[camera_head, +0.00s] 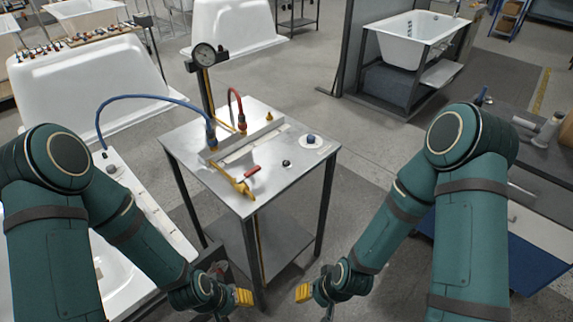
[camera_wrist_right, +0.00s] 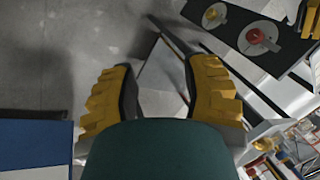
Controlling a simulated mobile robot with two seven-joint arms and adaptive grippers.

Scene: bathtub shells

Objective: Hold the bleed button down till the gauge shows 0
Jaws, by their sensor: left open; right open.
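The round gauge (camera_head: 204,55) stands on a dark post at the back of the metal table; its reading is too small to tell. A dark blue button on a round white plate (camera_head: 311,141) sits at the table's right side. A small black knob (camera_head: 286,163) lies to its left; no label shows which is the bleed button. My left gripper (camera_head: 243,297) is low in front of the table, open and apart from it. My right gripper (camera_head: 304,292) is also low in front, apart from the buttons; its jaws stand open and empty in the right wrist view (camera_wrist_right: 163,85).
A white tub (camera_head: 85,80) stands behind left. A grey bench (camera_head: 510,130) stands right. Floor between table and bench is clear.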

